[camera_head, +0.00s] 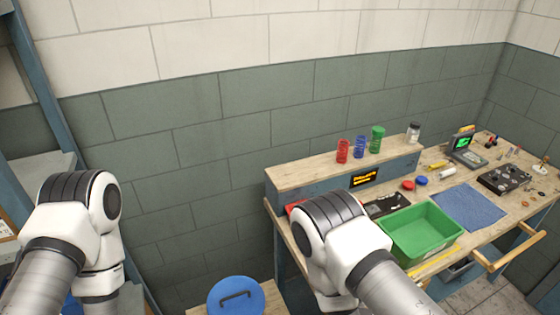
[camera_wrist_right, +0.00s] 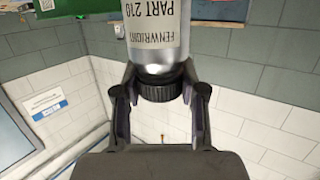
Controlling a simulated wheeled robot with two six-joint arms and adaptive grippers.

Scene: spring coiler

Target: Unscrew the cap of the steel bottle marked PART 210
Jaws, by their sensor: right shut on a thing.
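The steel bottle (camera_wrist_right: 158,45) marked PART 210 is in the right wrist view, at the top centre. Its label reads FENWRIGHT PART 210, and its upper end in the picture is cut off. Its dark ribbed cap (camera_wrist_right: 160,88) points toward my right gripper (camera_wrist_right: 160,82). The gripper's two fingers are shut on the cap, one on each side. The bottle does not show in the head view, where my right arm hides its own gripper. My left arm comes in at the left of the head view, but its gripper is not seen.
In the head view a wooden workbench (camera_head: 480,230) at the right holds a green bin (camera_head: 420,232), a blue mat (camera_head: 468,207) and coloured coils (camera_head: 376,139). A blue round lid-like thing (camera_head: 236,296) is at the bottom.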

